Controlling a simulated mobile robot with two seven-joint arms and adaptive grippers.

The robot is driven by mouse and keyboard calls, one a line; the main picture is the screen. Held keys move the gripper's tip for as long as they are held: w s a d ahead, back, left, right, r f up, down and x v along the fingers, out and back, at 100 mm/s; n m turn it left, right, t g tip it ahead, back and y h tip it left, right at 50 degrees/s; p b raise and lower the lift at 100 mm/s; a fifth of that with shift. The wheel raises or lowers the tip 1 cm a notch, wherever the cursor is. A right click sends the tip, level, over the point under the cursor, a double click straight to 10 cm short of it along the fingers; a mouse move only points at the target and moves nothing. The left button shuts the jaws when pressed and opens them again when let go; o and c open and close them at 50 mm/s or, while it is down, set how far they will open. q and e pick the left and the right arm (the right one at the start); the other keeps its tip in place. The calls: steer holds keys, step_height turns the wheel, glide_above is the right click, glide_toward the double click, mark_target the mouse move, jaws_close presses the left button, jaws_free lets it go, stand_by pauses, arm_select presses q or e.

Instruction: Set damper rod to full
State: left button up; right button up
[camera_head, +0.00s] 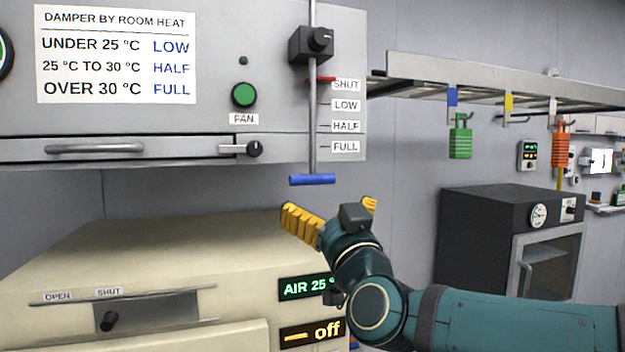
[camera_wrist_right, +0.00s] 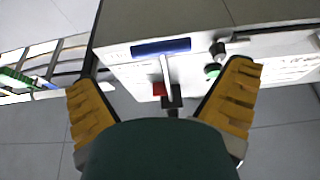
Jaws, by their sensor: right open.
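The damper rod (camera_head: 313,120) hangs vertically down the front of the grey hood, through a black clamp block with a knob (camera_head: 312,45). Its red pointer (camera_head: 321,79) is level with the SHUT label, above LOW, HALF and FULL (camera_head: 345,147). A blue crossbar handle (camera_head: 312,180) forms its lower end. My right gripper (camera_head: 328,207) is open and empty, just below the handle and apart from it. In the right wrist view the handle (camera_wrist_right: 160,47) lies beyond and between the open yellow fingers (camera_wrist_right: 162,78). My left gripper is not in view.
A sign (camera_head: 117,55) pairs room heat with damper settings. A cream machine (camera_head: 170,250) stands below, with a display (camera_head: 303,288) reading AIR 25, partly hidden by my arm.

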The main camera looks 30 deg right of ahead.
steer(key=p+x, duration=0.1)
steer(key=x, duration=0.6)
steer(key=shift+c, duration=0.3)
steer(key=c, duration=1)
